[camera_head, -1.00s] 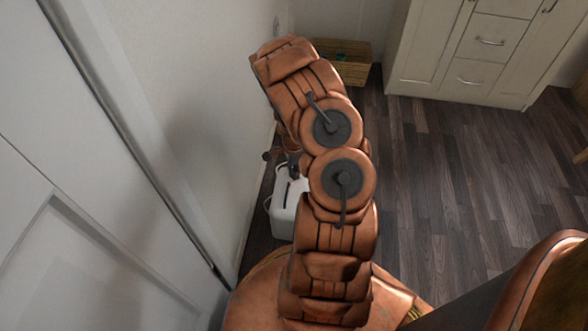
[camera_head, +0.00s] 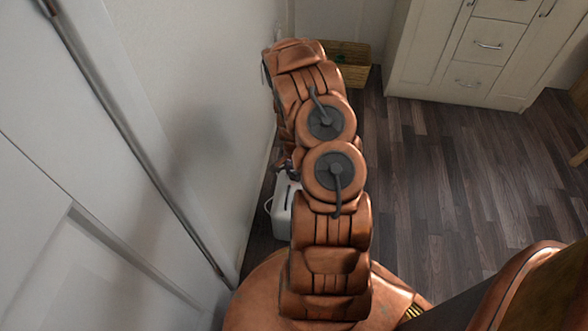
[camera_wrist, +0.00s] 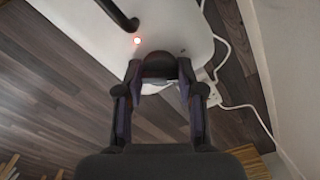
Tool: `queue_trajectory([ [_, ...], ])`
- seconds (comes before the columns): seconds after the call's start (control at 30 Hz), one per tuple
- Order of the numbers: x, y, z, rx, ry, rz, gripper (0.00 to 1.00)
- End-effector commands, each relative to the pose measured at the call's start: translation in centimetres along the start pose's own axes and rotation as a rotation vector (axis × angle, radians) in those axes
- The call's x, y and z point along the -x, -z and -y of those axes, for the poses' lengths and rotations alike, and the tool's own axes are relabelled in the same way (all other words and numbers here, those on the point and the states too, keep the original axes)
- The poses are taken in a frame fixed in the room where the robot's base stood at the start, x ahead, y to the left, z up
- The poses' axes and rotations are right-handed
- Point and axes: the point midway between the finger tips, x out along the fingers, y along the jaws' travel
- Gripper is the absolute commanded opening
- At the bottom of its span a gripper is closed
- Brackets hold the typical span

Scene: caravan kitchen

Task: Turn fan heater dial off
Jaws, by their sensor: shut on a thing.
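The fan heater (camera_head: 282,216) is a white box on the floor beside the left wall, partly hidden behind my arm in the head view. In the wrist view its white top (camera_wrist: 85,30) shows a lit red light (camera_wrist: 137,40) and a black handle (camera_wrist: 118,14). The black, rounded dial (camera_wrist: 158,62) is at the heater's edge. My gripper (camera_wrist: 160,75) is shut on the dial, one finger on each side. The dial's setting cannot be read. In the head view my gripper (camera_head: 287,170) is small and mostly covered by the arm.
A white cable (camera_wrist: 240,107) and plugs lie on the floor beside the heater, near the wall. A wicker basket (camera_head: 350,72) stands farther back, and a cream cabinet (camera_head: 470,60) is at the back right. The wooden floor (camera_head: 440,170) on the right is clear.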

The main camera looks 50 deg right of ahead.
Motion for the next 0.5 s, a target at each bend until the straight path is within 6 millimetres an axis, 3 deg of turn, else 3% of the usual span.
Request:
queue_trajectory([
  [0.5,0.19,-0.03,0.08,0.439,0.001,-0.001,0.03],
])
